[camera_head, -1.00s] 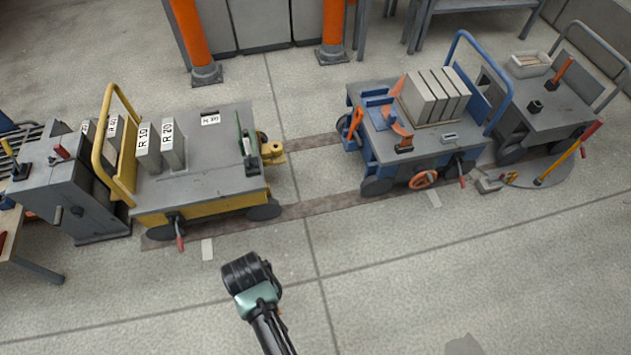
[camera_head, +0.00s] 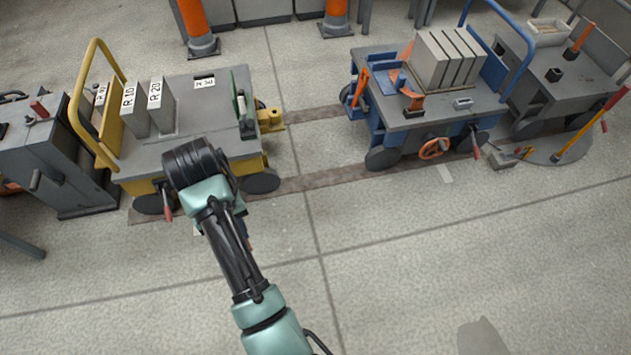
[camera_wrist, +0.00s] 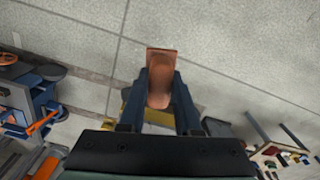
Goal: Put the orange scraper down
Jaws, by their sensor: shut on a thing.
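My gripper (camera_wrist: 160,84) is shut on the orange scraper (camera_wrist: 162,62), which shows between the two dark fingers in the wrist view. The scraper's flat end sticks out past the fingertips, over grey floor. In the head view my arm reaches up to the front edge of the yellow cart (camera_head: 220,159).
The yellow cart carries upright plates marked R 10 and R 20 (camera_head: 160,107) and a green tool (camera_head: 243,105). A blue cart (camera_head: 440,112) with grey slabs (camera_head: 445,58) stands to the right. A grey cabinet (camera_head: 50,160) stands at left. The floor in front is clear.

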